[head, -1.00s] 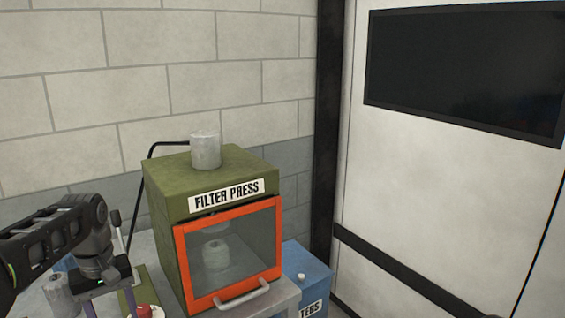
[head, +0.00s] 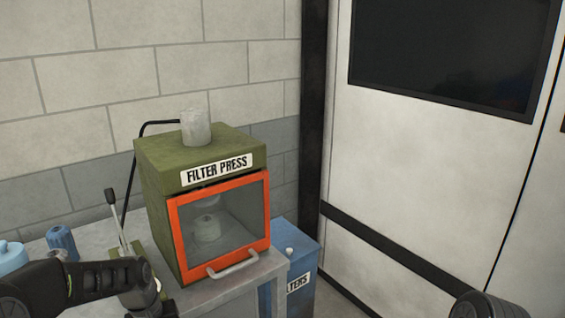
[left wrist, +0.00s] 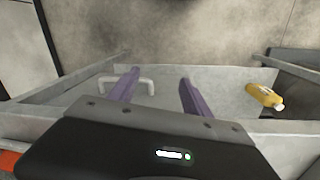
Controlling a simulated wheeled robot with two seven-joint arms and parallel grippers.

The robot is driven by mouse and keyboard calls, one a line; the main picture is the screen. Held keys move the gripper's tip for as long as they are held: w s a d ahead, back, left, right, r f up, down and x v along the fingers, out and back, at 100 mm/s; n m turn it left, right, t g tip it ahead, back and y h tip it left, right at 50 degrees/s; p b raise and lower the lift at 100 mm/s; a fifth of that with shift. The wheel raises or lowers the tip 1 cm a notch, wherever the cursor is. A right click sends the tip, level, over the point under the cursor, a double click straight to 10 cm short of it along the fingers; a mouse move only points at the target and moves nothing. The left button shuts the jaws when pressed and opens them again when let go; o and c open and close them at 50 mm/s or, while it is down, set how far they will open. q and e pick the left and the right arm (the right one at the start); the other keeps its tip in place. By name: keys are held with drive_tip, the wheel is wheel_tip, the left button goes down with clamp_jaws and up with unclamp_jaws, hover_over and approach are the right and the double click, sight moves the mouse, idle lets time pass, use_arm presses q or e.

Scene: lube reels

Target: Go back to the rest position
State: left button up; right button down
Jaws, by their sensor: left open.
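In the left wrist view my left gripper (left wrist: 156,88) is open, with its two purple fingers apart and nothing between them. In the head view my left arm comes in low at the left, in front of the bench, and its fingers are below the picture edge. My right gripper is not in view. A dark rounded part, likely of my right arm, shows at the bottom right of the head view. The green filter press (head: 160,218) stands on the bench with its orange-framed glass door shut. A grey-white cylinder is visible inside.
A grey cylinder (head: 196,127) tops the press. A lever (head: 115,215), a dark blue ribbed piece (head: 62,241) and a light blue container (head: 12,257) are left of it. A blue bin (head: 305,258) stands right. The wrist view shows a yellow bottle (left wrist: 262,95) by grey metal panels.

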use_arm(q)
drive_tip(key=s+d+f+m+h, duration=0.1)
drive_tip(key=s+d+f, duration=0.3)
drive_tip(key=d+f, duration=0.5)
drive_tip(key=s+d+f+m+h, duration=0.1)
drive_tip(key=s+d+f, duration=0.4)
drive_tip(key=s, duration=0.5)
drive_tip(key=s+d+f+m+h, duration=0.1)
drive_tip(key=s+d+f, duration=0.5)
drive_tip(key=s+f, duration=0.3)
drive_tip(key=shift+s, duration=0.35)
drive_tip(key=shift+f, duration=0.1)
